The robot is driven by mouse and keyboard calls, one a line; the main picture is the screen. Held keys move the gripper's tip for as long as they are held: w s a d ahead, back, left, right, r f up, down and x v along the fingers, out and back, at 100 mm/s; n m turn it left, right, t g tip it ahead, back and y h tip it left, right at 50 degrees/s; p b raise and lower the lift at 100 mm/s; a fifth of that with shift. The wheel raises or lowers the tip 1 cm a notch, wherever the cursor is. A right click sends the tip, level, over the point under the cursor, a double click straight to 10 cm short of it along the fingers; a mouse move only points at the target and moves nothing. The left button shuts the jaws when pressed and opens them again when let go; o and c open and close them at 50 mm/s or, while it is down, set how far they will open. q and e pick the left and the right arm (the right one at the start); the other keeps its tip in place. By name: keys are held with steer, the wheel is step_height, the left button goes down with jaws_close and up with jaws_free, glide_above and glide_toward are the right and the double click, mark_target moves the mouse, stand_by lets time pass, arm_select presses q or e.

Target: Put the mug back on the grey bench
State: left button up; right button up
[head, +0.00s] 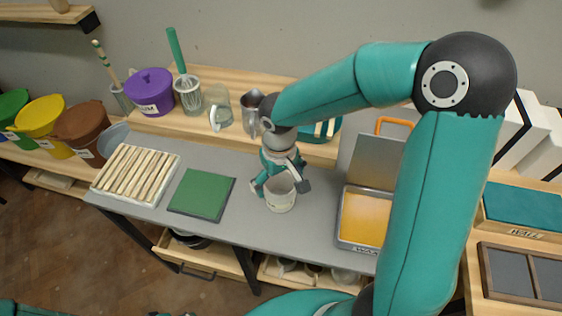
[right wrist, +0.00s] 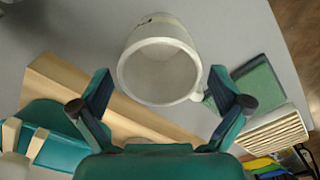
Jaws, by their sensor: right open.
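The off-white mug (head: 281,201) stands upright on the grey bench (head: 240,224), between the green mat and the yellow tray. My right gripper (head: 281,187) is above it, with its fingers spread to either side of the rim. In the right wrist view the mug (right wrist: 160,68) shows its open mouth, and its handle points to the lower right. The fingers of my right gripper (right wrist: 161,78) are open there, with gaps between them and the mug. My left gripper is not in view.
A green mat (head: 201,194) and a slatted rack (head: 136,174) lie left of the mug. A yellow-bottomed tray (head: 362,218) with a raised lid stands to the right. A metal pitcher (head: 250,113) and a glass mug (head: 220,108) stand behind.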

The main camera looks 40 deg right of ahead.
step_height(320, 180, up, 8)
steer(key=shift+r, duration=0.15)
stand_by(0.6)
